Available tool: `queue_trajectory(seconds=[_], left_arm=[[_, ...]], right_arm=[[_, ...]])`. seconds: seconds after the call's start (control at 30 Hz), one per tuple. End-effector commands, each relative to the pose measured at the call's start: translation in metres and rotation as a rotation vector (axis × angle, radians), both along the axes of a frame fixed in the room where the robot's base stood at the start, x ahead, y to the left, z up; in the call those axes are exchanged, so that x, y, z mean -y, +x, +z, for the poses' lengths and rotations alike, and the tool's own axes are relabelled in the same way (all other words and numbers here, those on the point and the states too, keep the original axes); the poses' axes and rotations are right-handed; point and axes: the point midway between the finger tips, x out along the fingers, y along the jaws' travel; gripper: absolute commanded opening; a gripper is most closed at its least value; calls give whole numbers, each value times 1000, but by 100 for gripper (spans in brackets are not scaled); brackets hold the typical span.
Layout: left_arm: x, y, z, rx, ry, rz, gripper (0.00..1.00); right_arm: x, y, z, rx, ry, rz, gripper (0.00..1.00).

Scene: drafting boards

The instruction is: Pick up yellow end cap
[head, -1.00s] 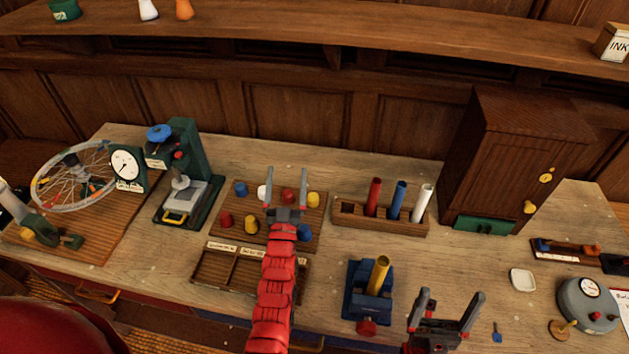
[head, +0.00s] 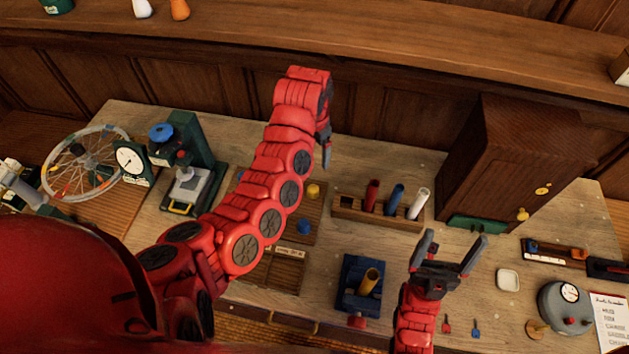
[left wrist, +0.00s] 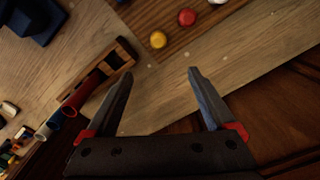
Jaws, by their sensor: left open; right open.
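A yellow end cap (head: 312,190) sits on the wooden cap board (head: 301,209), near its back right corner. It also shows in the left wrist view (left wrist: 158,40), beside a red cap (left wrist: 187,16), above and between my open fingertips in the picture. My left gripper (head: 326,157) is raised beyond the board, pointing down, empty and apart from the cap. It is open in the left wrist view (left wrist: 161,73). My left arm hides most of the board in the head view. My right gripper (head: 454,246) is open and empty over the table's front right part.
A rack (head: 378,213) with red, blue and white tubes stands right of the board. A blue stand (head: 358,297) holds a yellow tube (head: 369,281). A wooden cabinet (head: 505,165) stands at back right. A blue cap (head: 304,227) is on the board.

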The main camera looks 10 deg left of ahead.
Motion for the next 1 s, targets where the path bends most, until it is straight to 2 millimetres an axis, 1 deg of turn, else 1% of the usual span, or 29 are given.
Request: queue_trajectory(seconds=[0.03, 0.1, 0.33, 0.37, 0.4, 0.6, 0.7, 0.83, 1.0], left_arm=[[0, -3, 1, -15, 4, -4, 89], [0, -6, -2, -28, 5, -6, 89], [0, -6, -24, -23, 9, -9, 89], [-1, -6, -41, -24, 8, -6, 89], [-1, -6, -51, -23, 6, -6, 89], [-1, -5, -88, -21, 5, -6, 89], [-1, -5, -103, -21, 5, -6, 89], [-1, -5, -117, -21, 6, -6, 89], [-1, -5, -123, -20, 6, -6, 89]], right_arm=[[0, 0, 1, 0, 0, 0, 88], [0, 0, 2, 0, 0, 0, 88], [0, 0, 3, 0, 0, 0, 88], [0, 0, -15, 1, 0, 0, 88], [0, 0, -25, 0, 0, 0, 88], [0, 0, -63, 0, 0, 0, 88], [0, 0, -78, 0, 0, 0, 88], [0, 0, -87, 0, 0, 0, 88], [0, 0, -89, 0, 0, 0, 88]])
